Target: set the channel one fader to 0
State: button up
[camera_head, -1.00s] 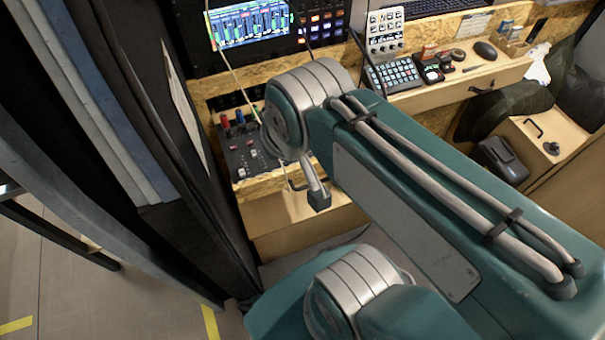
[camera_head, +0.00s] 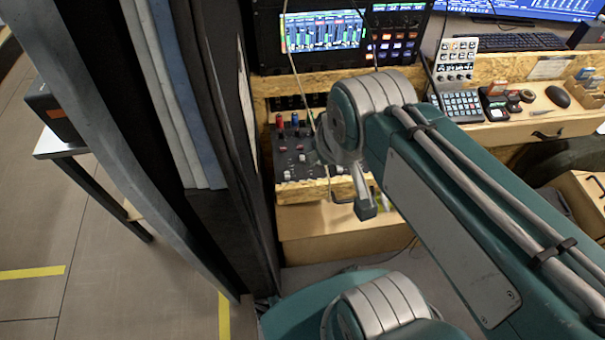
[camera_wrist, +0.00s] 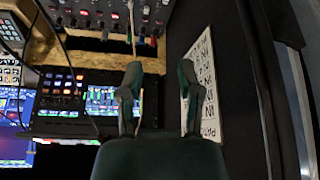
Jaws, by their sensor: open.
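The dark mixer panel (camera_head: 293,152) sits in a wooden bay below the rack screen in the head view, with red and blue knobs along its back and small pale caps nearer the front. My arm covers its right part. I cannot tell which cap is the channel one fader. In the wrist view the mixer (camera_wrist: 112,12) shows at the top edge, partly cut off. My gripper (camera_wrist: 160,85) is open and empty there, its two teal fingers apart and below the mixer in the picture.
A rack screen (camera_head: 325,30) stands above the mixer. A button pad (camera_head: 458,104) and a mouse (camera_head: 558,96) are on the desk at the right. A dark padded wall edge (camera_head: 225,130) runs close on the left. Thin cables hang in front of the mixer.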

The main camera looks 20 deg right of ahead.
jog(key=w+f+n+g, duration=0.3)
jog(key=w+f+n, duration=0.4)
jog(key=w, duration=0.4)
jog(key=n+g, duration=0.2)
jog(key=n, duration=0.6)
send_over(287, 174)
notch_tip(287, 174, down, 11)
notch_tip(287, 174, down, 10)
jog(key=shift+f, duration=0.2)
